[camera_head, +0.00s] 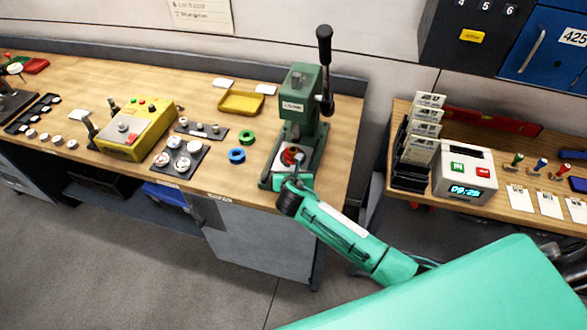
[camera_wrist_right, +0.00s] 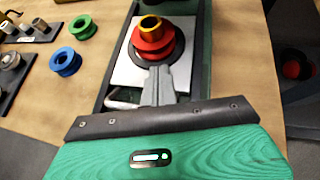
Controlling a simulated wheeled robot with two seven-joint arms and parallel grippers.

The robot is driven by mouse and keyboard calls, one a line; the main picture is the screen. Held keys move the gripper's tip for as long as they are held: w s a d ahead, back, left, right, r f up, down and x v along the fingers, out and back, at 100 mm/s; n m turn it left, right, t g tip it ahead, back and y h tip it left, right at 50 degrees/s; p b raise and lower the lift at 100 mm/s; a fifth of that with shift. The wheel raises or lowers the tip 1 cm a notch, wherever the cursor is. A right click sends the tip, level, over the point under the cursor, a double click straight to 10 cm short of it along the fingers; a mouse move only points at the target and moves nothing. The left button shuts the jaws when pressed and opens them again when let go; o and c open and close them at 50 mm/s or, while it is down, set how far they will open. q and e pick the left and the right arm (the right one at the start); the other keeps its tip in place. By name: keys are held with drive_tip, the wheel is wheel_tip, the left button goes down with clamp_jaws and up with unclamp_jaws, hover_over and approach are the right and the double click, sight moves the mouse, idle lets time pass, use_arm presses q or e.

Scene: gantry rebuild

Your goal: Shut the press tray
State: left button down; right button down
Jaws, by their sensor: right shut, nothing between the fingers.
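The green press (camera_head: 298,105) stands on the wooden bench with its black lever upright. At its foot is the press tray, a pale metal plate seen between dark side rails in the right wrist view (camera_wrist_right: 125,70). A red ring part with a brass collar (camera_wrist_right: 152,38) sits on a dark disc on the plate. A grey bent handle (camera_wrist_right: 122,101) shows at the tray's near left. My right gripper (camera_wrist_right: 160,73) is shut and empty, its fingertips over the near part of the tray, just before the red part. Whether they touch the tray, I cannot tell. My left gripper is not in view.
Blue (camera_head: 237,155) and green (camera_head: 247,137) rings lie left of the press. A yellow tray (camera_head: 241,103) lies behind them, and a yellow control box (camera_head: 138,130) stands further left. A second bench with card rack and clock box (camera_head: 465,175) stands right, across a gap.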

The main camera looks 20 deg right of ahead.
drive_tip(key=shift+w, duration=0.2)
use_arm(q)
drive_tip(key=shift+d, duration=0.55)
use_arm(e)
drive_tip(key=w+d, duration=0.2)
drive_tip(key=w, duration=0.1)
drive_tip(key=shift+w+d, duration=0.2)
drive_tip(key=shift+w+d+f, duration=0.1)
drive_tip(key=shift+w+d, duration=0.05)
drive_tip(key=shift+w, duration=0.05)
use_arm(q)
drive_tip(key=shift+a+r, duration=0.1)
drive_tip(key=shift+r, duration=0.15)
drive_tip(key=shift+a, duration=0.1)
